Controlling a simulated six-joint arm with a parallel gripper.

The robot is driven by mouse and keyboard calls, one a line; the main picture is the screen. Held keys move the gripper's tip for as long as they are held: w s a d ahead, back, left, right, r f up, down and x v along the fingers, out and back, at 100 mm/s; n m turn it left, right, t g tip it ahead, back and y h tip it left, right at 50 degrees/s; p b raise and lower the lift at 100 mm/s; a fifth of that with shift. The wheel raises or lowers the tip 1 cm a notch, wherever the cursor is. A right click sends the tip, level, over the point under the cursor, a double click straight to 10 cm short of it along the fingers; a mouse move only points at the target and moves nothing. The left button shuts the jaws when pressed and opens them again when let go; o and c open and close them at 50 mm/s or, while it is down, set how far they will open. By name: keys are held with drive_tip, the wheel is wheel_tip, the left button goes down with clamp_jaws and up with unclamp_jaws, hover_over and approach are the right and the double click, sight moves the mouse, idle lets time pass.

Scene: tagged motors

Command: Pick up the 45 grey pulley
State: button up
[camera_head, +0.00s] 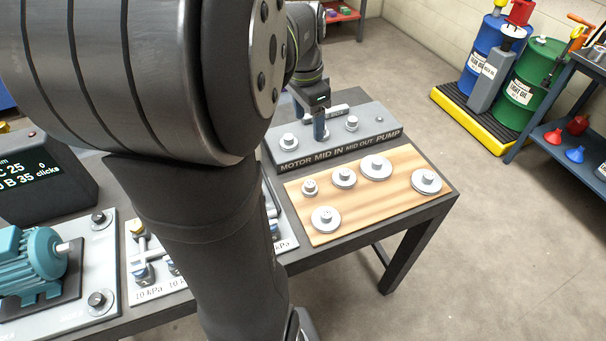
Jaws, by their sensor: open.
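Several grey pulleys of different sizes lie on a wooden board: a small one (310,187), a medium one (344,177), a large one (376,167), a large one at the right (426,181) and one at the front left (326,219). Their numbers are too small to read, so I cannot tell which is the 45. My gripper (321,128) is open and points down over the grey fixture behind the board, apart from these pulleys. Its fingers are seen edge-on and partly cover a round part on the fixture.
The grey fixture (340,156) reads MOTOR, MID IN, MID OUT, PUMP and carries round hubs (288,142) and (351,123). The wooden board (388,202) lies near the table's right edge. A teal motor (40,257) and a display box (45,180) stand at the left. My arm hides the table's middle.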

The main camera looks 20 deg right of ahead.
drive_tip(key=n, duration=0.1)
approach(310, 183)
drive_tip(key=shift+h, duration=0.3)
drive_tip(key=f, duration=0.4)
drive_tip(key=shift+s, duration=0.25)
drive_tip(key=shift+w+d+f, duration=0.15)
drive_tip(key=shift+f, duration=1.4)
drive_tip(key=shift+w+d+f, duration=0.1)
drive_tip(key=shift+d+f, duration=0.1)
drive_tip(key=shift+f, duration=1.35)
drive_tip(key=c, duration=1.1)
drive_tip(key=shift+r, duration=0.1)
